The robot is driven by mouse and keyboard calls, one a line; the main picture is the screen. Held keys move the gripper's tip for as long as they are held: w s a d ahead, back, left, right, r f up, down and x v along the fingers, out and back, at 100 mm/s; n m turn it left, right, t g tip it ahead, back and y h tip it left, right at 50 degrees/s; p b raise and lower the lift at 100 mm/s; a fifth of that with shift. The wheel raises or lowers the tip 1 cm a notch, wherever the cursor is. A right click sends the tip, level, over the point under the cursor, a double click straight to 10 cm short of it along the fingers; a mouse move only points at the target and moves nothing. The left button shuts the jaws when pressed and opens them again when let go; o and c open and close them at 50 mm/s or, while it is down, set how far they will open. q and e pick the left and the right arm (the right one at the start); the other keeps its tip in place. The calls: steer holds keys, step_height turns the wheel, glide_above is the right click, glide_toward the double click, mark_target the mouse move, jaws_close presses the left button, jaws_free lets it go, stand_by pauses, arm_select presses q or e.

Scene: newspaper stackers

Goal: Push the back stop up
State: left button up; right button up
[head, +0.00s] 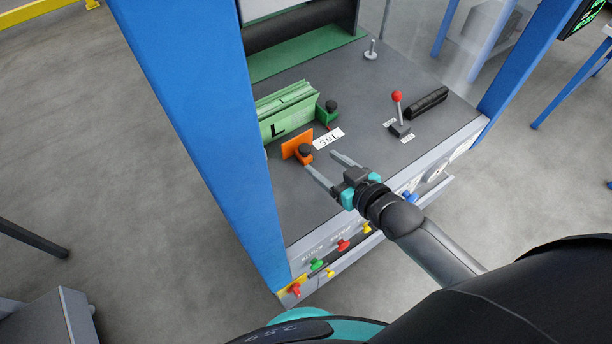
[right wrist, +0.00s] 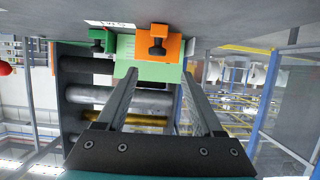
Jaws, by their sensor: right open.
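An orange stop (head: 298,146) with a black knob stands on the grey machine deck (head: 356,106), beside a white size label (head: 328,139). A green stop (head: 327,111) with a black knob stands behind it, next to the light green block marked L (head: 287,110). I cannot tell which is the back stop. My right gripper (head: 322,161) is open and empty, fingers pointing at the orange stop from the near side. In the right wrist view, the orange stop (right wrist: 160,46) is ahead of the fingers, with the green stop (right wrist: 102,40) left of it. My left gripper is not in view.
A red-knobbed lever (head: 397,105) and a black handle (head: 427,102) stand at the deck's right. Blue posts (head: 205,110) flank the machine. Coloured buttons (head: 317,264) line its front edge. Bare deck lies between the label and lever.

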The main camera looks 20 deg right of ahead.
mark_target(301, 147)
steer(key=shift+b+x, duration=0.65)
steer(key=shift+x, duration=2.45)
steer(key=c, duration=0.9)
steer(key=shift+s, duration=0.1)
jaws_close()
steer(key=shift+a, duration=0.1)
steer(key=shift+c, duration=0.5)
jaws_free()
steer(key=o, duration=1)
